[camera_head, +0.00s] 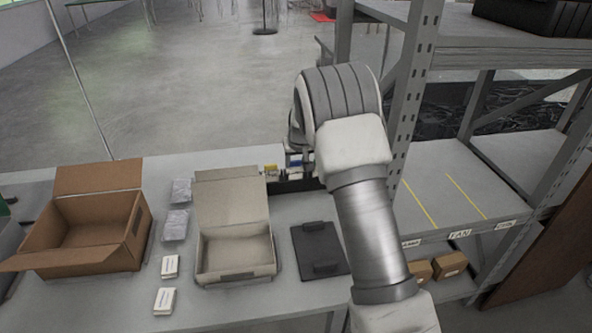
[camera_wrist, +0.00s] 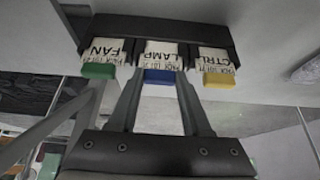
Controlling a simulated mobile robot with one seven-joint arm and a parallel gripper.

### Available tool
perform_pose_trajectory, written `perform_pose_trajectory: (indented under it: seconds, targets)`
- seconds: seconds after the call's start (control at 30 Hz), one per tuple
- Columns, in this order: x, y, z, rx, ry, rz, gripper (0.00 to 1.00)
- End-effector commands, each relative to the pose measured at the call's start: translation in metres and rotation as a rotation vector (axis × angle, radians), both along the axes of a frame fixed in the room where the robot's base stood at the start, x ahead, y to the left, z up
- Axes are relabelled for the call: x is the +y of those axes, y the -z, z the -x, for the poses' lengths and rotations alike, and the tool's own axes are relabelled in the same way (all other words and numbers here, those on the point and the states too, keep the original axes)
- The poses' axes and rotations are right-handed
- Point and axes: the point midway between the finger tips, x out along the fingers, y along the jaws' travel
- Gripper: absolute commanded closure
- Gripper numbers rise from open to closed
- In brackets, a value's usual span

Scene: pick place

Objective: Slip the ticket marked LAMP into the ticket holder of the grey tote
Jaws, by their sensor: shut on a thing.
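The LAMP ticket (camera_wrist: 162,56) is white with a blue end (camera_wrist: 160,76). It stands in the middle slot of a dark rack (camera_wrist: 150,30), its print upside down in the wrist view. My gripper (camera_wrist: 160,84) is shut on the blue end, one finger at each side. The FAN ticket (camera_wrist: 103,52) with a green end and the CTRL ticket (camera_wrist: 216,62) with a yellow end stand beside it. In the head view the dark rack (camera_head: 296,186) is at the table's back, partly behind my arm. I cannot make out a grey tote or its ticket holder for certain.
A brown carton (camera_head: 130,240) and a pale open box (camera_head: 205,262) stand on the table (camera_head: 290,293). Small packs and a dark flat board (camera_head: 318,242) lie beside them. A metal shelf (camera_head: 425,190) with labels on its edge stands at right.

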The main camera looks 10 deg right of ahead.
Motion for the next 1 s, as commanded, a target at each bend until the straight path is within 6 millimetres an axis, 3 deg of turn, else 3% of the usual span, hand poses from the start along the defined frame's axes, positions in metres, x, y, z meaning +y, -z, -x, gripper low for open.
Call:
perform_pose_trajectory:
  seconds: [1.0]
  targets:
    - [0.000,-0.059,0.000,0.001,0.000,0.000,1.00]
